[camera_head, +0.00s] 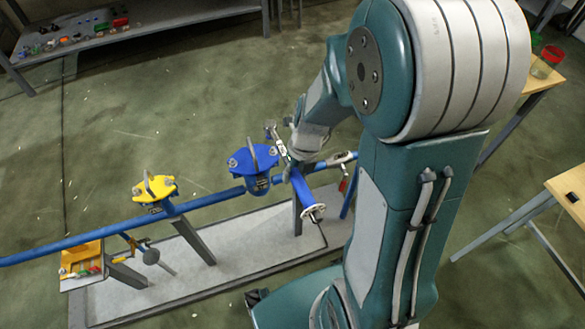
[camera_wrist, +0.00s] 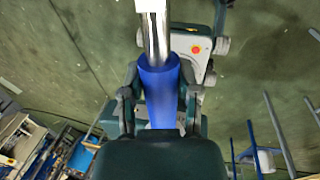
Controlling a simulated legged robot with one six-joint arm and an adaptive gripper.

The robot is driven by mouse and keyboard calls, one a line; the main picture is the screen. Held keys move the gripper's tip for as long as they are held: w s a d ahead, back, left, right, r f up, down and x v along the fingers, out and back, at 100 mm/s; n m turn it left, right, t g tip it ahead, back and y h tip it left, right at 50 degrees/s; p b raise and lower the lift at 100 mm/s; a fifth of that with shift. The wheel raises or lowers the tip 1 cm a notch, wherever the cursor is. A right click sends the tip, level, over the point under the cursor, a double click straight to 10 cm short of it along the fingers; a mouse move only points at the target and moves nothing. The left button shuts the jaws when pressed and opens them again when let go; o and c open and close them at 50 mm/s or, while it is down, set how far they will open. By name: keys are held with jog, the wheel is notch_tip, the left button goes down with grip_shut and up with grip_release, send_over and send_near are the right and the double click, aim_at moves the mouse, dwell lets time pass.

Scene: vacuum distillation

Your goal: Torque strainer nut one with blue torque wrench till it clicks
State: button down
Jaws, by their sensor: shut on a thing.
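My gripper (camera_wrist: 158,105) is shut on the blue handle (camera_wrist: 160,90) of the torque wrench, and its bright metal shaft (camera_wrist: 155,35) runs on past the top of the wrist view. In the head view the wrench's metal end (camera_head: 279,142) shows beside my wrist, just right of the blue-topped strainer (camera_head: 250,159). The strainer has a blue cover with bolts and a grey handle bar. I cannot tell which nut is number one, or whether the wrench touches a nut. A second strainer with a yellow cover (camera_head: 155,188) stands farther left.
A blue pipe (camera_head: 100,240) runs across the grey base plate (camera_head: 225,264) on stands. A tray of small coloured parts (camera_head: 81,264) is at lower left. Wooden tables (camera_head: 570,185) stand at right; open floor lies behind.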

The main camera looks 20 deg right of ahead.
jog(key=shift+s, duration=0.1)
dwell(0.3)
jog(key=shift+f, duration=0.15)
jog(key=shift+d+x, duration=0.2)
jog(key=shift+x, duration=0.7)
jog(key=shift+d+x, duration=0.15)
jog(key=shift+x, duration=0.7)
jog(key=shift+d+x, duration=0.2)
jog(key=shift+x, duration=0.65)
jog(key=shift+d+x, duration=0.15)
jog(key=shift+x, duration=0.75)
jog(key=shift+s+f, duration=0.1)
jog(key=a+m, duration=0.1)
jog(key=a, duration=0.1)
jog(key=shift+a+m, duration=0.25)
jog(key=shift+m, duration=0.15)
dwell(0.3)
jog(key=shift+f, duration=0.1)
jog(key=shift+w+a+m+t, duration=0.2)
jog(key=shift+a+m, duration=0.2)
jog(key=shift+a, duration=0.25)
jog(key=shift+w+a+m+t, duration=0.1)
jog(key=shift+a+m+t, duration=0.1)
jog(key=shift+a+m, duration=0.3)
